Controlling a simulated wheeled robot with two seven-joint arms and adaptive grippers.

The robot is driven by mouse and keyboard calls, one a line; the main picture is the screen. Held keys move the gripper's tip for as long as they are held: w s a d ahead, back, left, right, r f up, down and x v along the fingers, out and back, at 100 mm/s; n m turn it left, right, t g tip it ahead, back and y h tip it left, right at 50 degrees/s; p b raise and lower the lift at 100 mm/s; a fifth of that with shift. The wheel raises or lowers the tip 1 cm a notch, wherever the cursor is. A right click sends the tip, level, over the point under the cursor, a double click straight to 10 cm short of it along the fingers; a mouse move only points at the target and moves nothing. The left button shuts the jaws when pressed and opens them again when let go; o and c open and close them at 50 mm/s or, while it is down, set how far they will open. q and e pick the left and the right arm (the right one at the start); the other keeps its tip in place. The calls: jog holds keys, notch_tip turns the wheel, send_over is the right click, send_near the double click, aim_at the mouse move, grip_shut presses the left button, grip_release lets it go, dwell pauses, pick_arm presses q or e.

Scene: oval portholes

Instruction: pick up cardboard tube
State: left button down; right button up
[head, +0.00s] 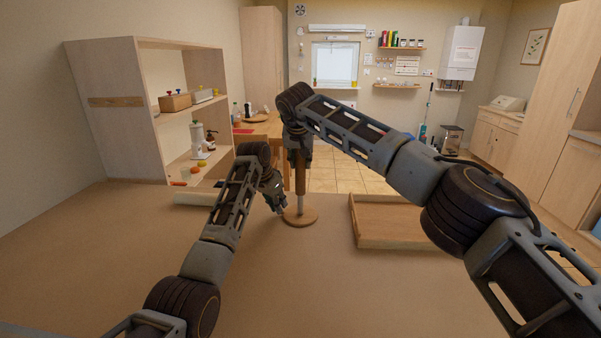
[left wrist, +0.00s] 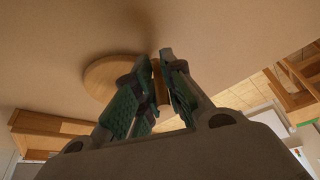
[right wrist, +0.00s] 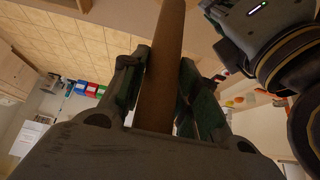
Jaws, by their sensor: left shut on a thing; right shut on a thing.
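The brown cardboard tube (head: 300,178) stands upright in line with a thin pale post (head: 300,207) on a round wooden base (head: 300,221). I cannot tell whether its lower end is around the post or just above it. My right gripper (head: 299,156) is shut on the tube from above; the tube (right wrist: 165,65) runs between its fingers in the right wrist view. My left gripper (head: 282,203) is low beside the post. In the left wrist view its fingers (left wrist: 163,75) close on the stand's post, with the round base (left wrist: 112,80) beyond.
A shallow wooden tray (head: 400,241) lies right of the stand. A pale long piece (head: 193,199) lies to the left, partly behind my left arm. An open shelf unit (head: 150,110) stands at the left. The front of the table is clear.

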notch_tip(320, 180, up, 10)
dwell(0.5)
jog(key=shift+r, duration=0.1)
dwell(0.6)
pick_arm(q)
jog(key=c, duration=1.4)
grip_release()
jog(key=shift+c, duration=0.2)
jog(key=shift+r, duration=0.1)
jog(key=v, duration=1.1)
jog(key=shift+s+r, duration=0.2)
jog(key=shift+r, duration=0.1)
jog(key=shift+a+r, duration=0.15)
jog(key=shift+r, duration=0.05)
pick_arm(e)
jog(key=shift+r, duration=0.15)
